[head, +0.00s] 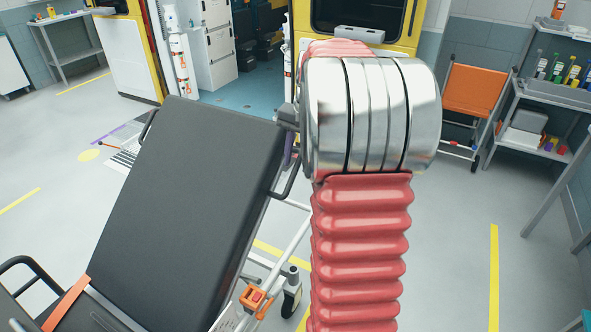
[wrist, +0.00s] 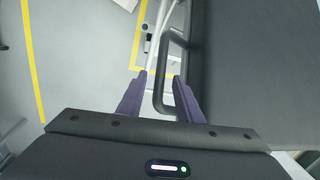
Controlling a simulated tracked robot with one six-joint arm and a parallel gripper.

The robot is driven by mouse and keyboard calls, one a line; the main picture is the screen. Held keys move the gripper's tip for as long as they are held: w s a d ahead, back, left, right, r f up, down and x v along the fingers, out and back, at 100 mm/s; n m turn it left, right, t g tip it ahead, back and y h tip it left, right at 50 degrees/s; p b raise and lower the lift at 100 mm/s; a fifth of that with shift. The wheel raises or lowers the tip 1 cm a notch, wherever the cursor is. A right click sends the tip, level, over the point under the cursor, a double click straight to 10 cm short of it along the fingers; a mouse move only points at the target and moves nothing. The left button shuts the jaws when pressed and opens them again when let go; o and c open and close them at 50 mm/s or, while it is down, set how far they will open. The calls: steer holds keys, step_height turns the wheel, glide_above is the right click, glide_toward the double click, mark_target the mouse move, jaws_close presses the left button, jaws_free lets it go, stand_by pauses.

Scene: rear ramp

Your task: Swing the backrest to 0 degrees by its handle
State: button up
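The backrest (head: 190,190) is a black padded panel on a stretcher, tilted up steeply. It also fills the right of the wrist view (wrist: 265,60). Its handle (head: 291,178) is a black tube loop on the panel's right edge in the head view. In the wrist view the handle's bar (wrist: 158,80) shows between the two purple fingers of my gripper (wrist: 158,80), with a gap on the left and a smaller one on the right. The fingers are apart. In the head view, my gripper (head: 289,148) is beside the backrest's upper right edge, partly hidden by my arm.
An ambulance (head: 130,50) stands open behind. An orange chair (head: 474,90) and a shelf with bottles (head: 560,95) stand at right. The floor at right is clear.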

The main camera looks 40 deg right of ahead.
mark_target(296, 167)
steer(key=shift+w+a+f, duration=0.1)
steer(key=shift+w+f, duration=0.05)
steer(key=shift+f, duration=0.8)
steer(key=shift+w+f, duration=0.1)
steer(key=shift+f, duration=0.8)
steer(key=shift+c, duration=0.3)
jaws_close()
steer(key=shift+a, duration=0.15)
